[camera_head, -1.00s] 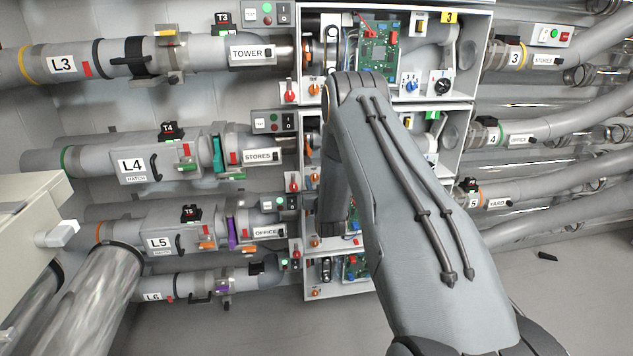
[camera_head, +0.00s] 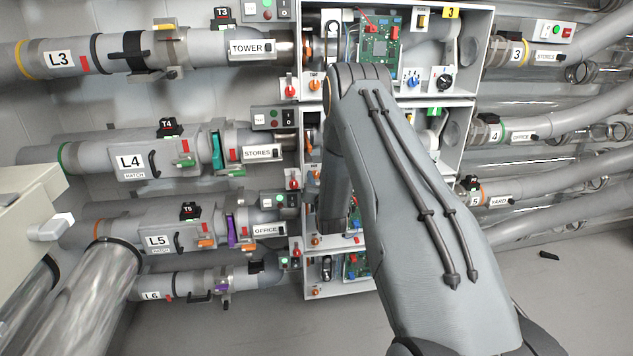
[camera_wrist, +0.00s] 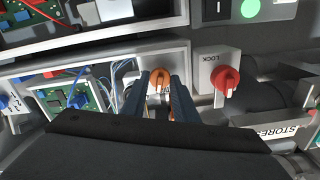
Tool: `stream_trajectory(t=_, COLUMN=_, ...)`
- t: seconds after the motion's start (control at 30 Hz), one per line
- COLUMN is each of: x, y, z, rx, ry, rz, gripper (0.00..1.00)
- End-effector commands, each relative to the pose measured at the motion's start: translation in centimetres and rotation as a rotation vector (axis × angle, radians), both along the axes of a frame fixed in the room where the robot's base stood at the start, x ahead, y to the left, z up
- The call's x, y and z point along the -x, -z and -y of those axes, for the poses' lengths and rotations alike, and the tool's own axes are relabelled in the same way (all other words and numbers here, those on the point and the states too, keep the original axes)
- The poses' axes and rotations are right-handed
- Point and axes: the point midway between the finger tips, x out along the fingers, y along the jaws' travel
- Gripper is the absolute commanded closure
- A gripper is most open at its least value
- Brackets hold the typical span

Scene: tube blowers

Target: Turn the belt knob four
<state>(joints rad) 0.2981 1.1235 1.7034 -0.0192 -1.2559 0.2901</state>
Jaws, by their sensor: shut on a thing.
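In the wrist view, an orange knob (camera_wrist: 160,76) sits on the white edge of the row four box, near the STORES label (camera_wrist: 285,130). My gripper (camera_wrist: 163,86) is at this knob, one dark finger on each side, and is shut on it. The lower part of the knob is partly hidden between the fingers. In the head view, the row four box (camera_head: 452,105) is largely covered by my arm, and the gripper is hidden behind it. The knob's exact turn angle is hard to read.
A red knob on a plate marked LOCK (camera_wrist: 228,80) is close beside my gripper. A green circuit board (camera_wrist: 75,93) with wires sits inside the box on the other side. Pipe L4 (camera_head: 90,155) runs left of the box, with panels above and below.

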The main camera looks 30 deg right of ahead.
Motion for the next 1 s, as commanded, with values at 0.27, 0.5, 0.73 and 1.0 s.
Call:
stream_trajectory(t=0.27, x=-0.03, y=0.13, z=0.12, rx=-0.251, ry=0.002, rz=0.074, gripper=0.96)
stream_trajectory(t=0.5, x=0.00, y=0.19, z=0.15, rx=-0.471, ry=0.001, rz=0.136, gripper=0.96)
stream_trajectory(t=0.73, x=0.02, y=0.21, z=0.19, rx=-0.680, ry=0.001, rz=0.196, gripper=0.96)
stream_trajectory(t=1.0, x=0.03, y=0.20, z=0.25, rx=-0.919, ry=0.001, rz=0.266, gripper=0.96)
